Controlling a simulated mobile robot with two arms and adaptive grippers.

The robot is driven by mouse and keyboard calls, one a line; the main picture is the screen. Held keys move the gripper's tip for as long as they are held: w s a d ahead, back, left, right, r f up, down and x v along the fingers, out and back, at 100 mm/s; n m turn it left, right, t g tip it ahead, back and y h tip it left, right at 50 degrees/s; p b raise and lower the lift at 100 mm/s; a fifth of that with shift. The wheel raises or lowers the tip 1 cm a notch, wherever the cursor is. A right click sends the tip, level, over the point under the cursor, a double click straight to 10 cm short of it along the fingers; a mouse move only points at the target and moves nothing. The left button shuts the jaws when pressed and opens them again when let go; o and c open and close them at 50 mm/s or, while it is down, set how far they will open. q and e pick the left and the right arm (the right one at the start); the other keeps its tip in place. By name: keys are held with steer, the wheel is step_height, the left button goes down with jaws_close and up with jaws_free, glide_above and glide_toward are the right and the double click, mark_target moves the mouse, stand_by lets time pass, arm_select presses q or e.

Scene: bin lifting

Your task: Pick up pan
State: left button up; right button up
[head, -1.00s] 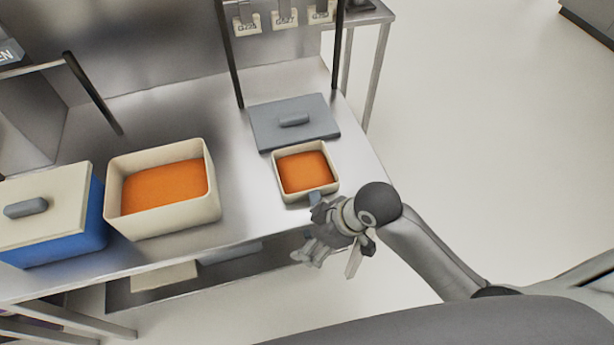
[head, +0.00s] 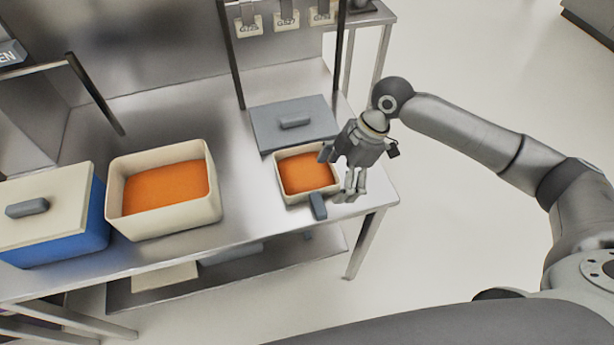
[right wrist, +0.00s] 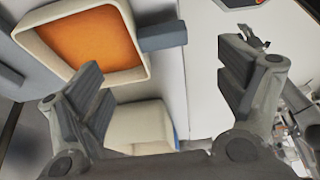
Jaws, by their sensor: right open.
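The pan is a small square cream pan (head: 281,187) with orange contents and a grey handle (head: 318,207) pointing toward the table's front edge. It stands on the metal table. My right gripper (head: 350,188) is open and empty, above the pan's right side and hiding part of its right rim. In the right wrist view the pan (right wrist: 141,68) is at the upper left, with its handle (right wrist: 162,36) at top centre, beyond the open fingers (right wrist: 160,88). I see no contact with the handle. My left gripper is not in view.
A larger cream bin (head: 165,222) with orange contents stands left of the pan. A blue bin (head: 75,240) with a cream lid (head: 55,190) is farther left. A grey lid (head: 275,137) lies behind the pan. A dark post (head: 229,55) rises behind. Floor is clear to the right.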

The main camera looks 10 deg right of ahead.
mark_target(318, 203)
steer(key=x, duration=0.4)
steer(key=shift+a+f, duration=0.15)
steer(key=shift+f, duration=0.15)
steer(key=p+x, duration=0.2)
steer(key=x, duration=0.3)
steer(key=shift+s+a, duration=0.1)
steer(key=shift+f, duration=0.2)
steer(key=c, duration=1.1)
